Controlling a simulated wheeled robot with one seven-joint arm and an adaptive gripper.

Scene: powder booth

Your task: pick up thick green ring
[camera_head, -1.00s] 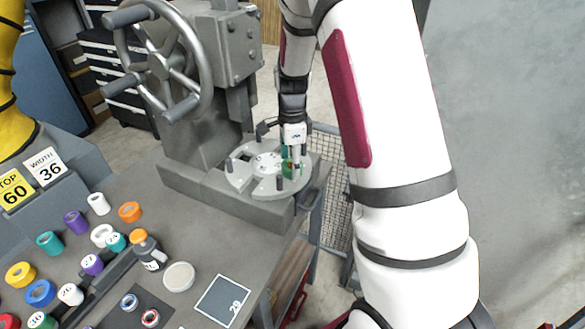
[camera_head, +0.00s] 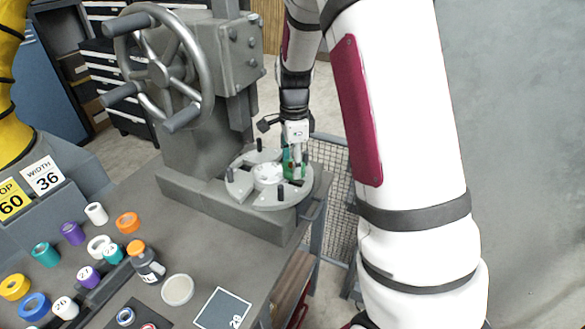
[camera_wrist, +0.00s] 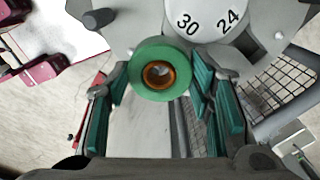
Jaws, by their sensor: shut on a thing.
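The thick green ring (camera_wrist: 160,75) shows in the wrist view, with an orange-brown inner bore. My gripper (camera_wrist: 160,88) has its teal-padded fingers on either side of the ring, shut on it. In the head view my gripper (camera_head: 294,168) points down at the right side of the round grey turntable (camera_head: 240,187). Green shows between the fingers there, but ring and pads are hard to tell apart. I cannot tell whether the ring is clear of the turntable.
Upright dark posts stand on the turntable, close to my gripper. A press with a large handwheel (camera_head: 160,70) rises behind it. Several coloured rolls, a bottle (camera_head: 146,263) and a round pale dish (camera_head: 177,290) are on the bench at left. A wire mesh (camera_head: 331,180) is at right.

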